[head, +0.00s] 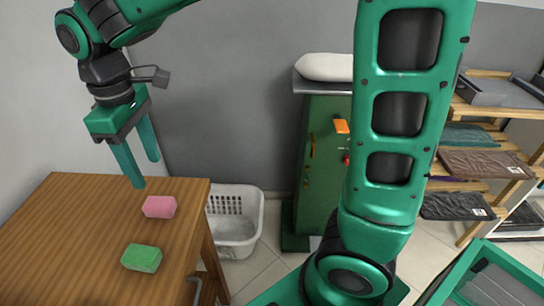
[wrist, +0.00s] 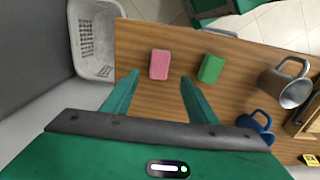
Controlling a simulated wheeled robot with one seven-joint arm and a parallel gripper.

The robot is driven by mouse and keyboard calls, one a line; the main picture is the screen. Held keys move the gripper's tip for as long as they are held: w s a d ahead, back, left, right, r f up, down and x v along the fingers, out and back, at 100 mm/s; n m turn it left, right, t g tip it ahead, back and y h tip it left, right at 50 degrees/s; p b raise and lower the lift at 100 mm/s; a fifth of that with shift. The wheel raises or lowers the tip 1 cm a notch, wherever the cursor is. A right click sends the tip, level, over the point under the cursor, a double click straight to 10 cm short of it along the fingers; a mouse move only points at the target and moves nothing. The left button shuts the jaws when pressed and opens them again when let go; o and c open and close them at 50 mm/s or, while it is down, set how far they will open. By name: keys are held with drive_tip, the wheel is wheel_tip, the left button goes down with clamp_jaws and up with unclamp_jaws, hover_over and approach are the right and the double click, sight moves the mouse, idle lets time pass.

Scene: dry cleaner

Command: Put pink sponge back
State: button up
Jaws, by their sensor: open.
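A pink sponge (head: 159,207) lies on the wooden table (head: 70,215), close to its right edge. It also shows in the wrist view (wrist: 159,65), ahead of the fingertips and roughly between their lines. A green sponge (head: 142,257) lies nearer to me on the same table; in the wrist view it (wrist: 210,69) is to the right of the pink one. My gripper (head: 146,172) is open and empty, with its fingers pointing down at the table's far side. In the wrist view my gripper (wrist: 158,82) shows both fingers spread apart, touching neither sponge.
A white laundry basket (head: 235,222) stands on the floor beside the table. The wrist view shows a grey mug (wrist: 287,83), a blue mug (wrist: 257,124) and a wooden item (wrist: 305,118) on the table. A green cabinet (head: 322,165) and a shelf with folded cloths (head: 485,163) stand behind.

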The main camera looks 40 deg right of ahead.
drive_tip(key=s+d+m, duration=0.2)
drive_tip(key=d+m, duration=0.2)
drive_tip(key=d, duration=0.6)
drive_tip(key=s+d+m, duration=0.2)
drive_tip(key=d+m, duration=0.1)
drive_tip(key=d, duration=0.7)
drive_tip(key=s+d+f+m, duration=0.2)
drive_tip(key=s+d+m, duration=0.3)
drive_tip(key=s+d, duration=0.2)
drive_tip(key=s+d+f+m, duration=0.3)
drive_tip(key=s+d+m, duration=0.1)
drive_tip(key=s+d, duration=0.4)
drive_tip(key=shift+s+d+m, duration=0.2)
drive_tip(key=shift+s+m, duration=0.2)
drive_tip(key=shift+s, duration=0.3)
drive_tip(key=shift+f, duration=0.1)
